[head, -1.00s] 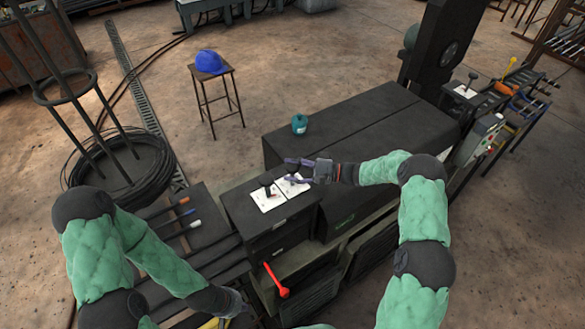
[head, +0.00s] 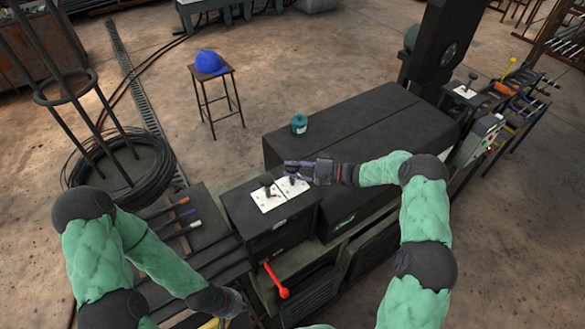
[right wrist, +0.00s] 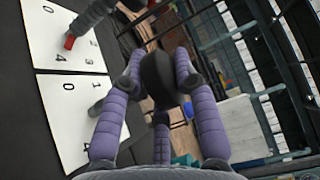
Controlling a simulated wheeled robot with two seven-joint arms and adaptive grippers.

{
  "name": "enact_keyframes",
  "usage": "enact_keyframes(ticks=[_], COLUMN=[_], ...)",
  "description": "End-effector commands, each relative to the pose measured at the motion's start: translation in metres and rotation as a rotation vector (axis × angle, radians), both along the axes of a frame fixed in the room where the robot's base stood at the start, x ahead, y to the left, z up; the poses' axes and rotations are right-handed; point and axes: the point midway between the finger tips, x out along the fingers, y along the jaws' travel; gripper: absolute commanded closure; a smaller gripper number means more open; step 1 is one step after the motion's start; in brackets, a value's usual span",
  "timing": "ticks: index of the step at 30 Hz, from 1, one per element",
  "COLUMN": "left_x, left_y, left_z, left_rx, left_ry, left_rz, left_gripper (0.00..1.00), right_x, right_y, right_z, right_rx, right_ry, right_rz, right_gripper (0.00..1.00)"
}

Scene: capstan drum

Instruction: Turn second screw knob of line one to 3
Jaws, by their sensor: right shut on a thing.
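Two white number plates lie side by side on the black top of the machine. The first plate (head: 264,204) carries a dark knob (head: 268,191), which shows a red mark in the right wrist view (right wrist: 70,42). My right gripper (head: 290,169) is over the second plate (head: 297,189). In the right wrist view its purple fingers are closed around a black knob (right wrist: 160,74); the fingers hide part of it, and its pointing direction cannot be read. My left gripper (head: 236,303) is low near the bottom edge, its fingers too unclear to judge.
A red lever (head: 276,281) stands out from the machine's front, below the plates. A teal round object (head: 299,124) sits on the long black cover (head: 365,130). Rods with coloured ends (head: 186,212) lie left of the plates. A stool with a blue helmet (head: 209,62) stands behind.

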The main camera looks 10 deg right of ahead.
Motion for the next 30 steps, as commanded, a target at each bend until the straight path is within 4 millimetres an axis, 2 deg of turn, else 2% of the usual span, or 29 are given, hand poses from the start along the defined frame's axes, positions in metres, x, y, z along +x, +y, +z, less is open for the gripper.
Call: enact_keyframes(ticks=[1, 8, 30], left_x=[0.0, 0.0, 0.0], left_y=[0.0, 0.0, 0.0], left_z=[-0.001, -0.003, -0.036], left_rx=[0.0, 0.0, 0.0], left_ry=[0.0, 0.0, 0.0], left_rz=[0.0, 0.0, 0.0], left_gripper=[1.0, 1.0, 1.0], right_x=[-0.002, -0.004, -0.004], right_y=[0.001, 0.001, 0.003], right_z=[-0.005, -0.005, -0.008], right_rx=[-0.003, -0.002, -0.005], right_ry=[0.011, 0.011, 0.016], right_rz=[-0.006, -0.084, -0.659], right_gripper=[1.0, 1.0, 1.0])
